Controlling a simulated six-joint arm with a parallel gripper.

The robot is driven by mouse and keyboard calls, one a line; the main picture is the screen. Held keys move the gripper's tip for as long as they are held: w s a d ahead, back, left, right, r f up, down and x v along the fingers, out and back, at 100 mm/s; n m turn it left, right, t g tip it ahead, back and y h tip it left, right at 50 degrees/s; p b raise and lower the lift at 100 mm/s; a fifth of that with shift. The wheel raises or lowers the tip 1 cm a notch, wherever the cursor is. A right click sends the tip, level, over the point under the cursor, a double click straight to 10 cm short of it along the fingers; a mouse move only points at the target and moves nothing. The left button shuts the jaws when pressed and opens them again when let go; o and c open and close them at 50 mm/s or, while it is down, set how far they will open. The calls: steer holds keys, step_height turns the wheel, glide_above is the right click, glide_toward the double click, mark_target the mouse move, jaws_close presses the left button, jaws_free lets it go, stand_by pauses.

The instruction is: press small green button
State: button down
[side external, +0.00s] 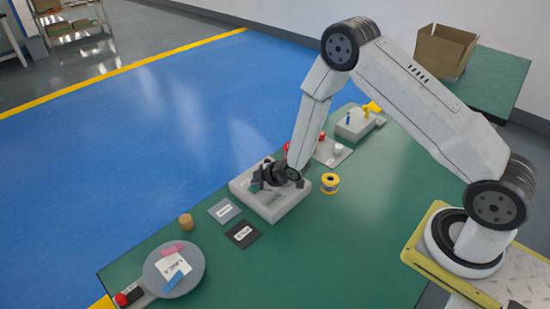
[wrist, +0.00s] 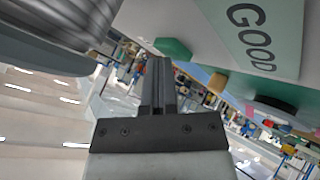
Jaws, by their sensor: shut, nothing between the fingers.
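The grey box (side external: 270,207) lies flat on the green table, with a green label on its top. In the wrist view its pale surface carries a green label reading GOOD (wrist: 262,38). A small green button (wrist: 172,48) stands out from that surface near its edge. My gripper (side external: 258,186) is low over the left part of the box, its arm reaching in from the right. In the wrist view my gripper (wrist: 158,62) is shut and empty, its fingertips just beside the green button. I cannot tell whether they touch. The button is not distinguishable in the side view.
A yellow spool (side external: 329,183) stands right of the box. Behind are a grey plate (side external: 333,155) with a white knob and another box (side external: 355,125). Two square pads (side external: 224,211) (side external: 243,234), a cork cylinder (side external: 186,221) and a round grey plate (side external: 196,280) lie toward the front left.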

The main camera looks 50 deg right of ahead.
mark_target(257, 188)
steer(key=shift+r, duration=0.85)
steer(key=shift+r, duration=2.55)
steer(key=shift+s+r, duration=0.1)
steer(key=s+d+r+m+g+h, duration=0.1)
steer(key=s+r+m+g, duration=0.2)
steer(key=s, duration=0.8)
steer(key=s+d+r+m+g+h, duration=0.1)
steer(key=s+r+m+g, duration=0.2)
steer(key=s+r+m, duration=0.5)
steer(key=s+r, duration=0.1)
steer(key=s, duration=0.2)
steer(key=shift+s+d+r, duration=0.2)
steer(key=shift+s, duration=0.05)
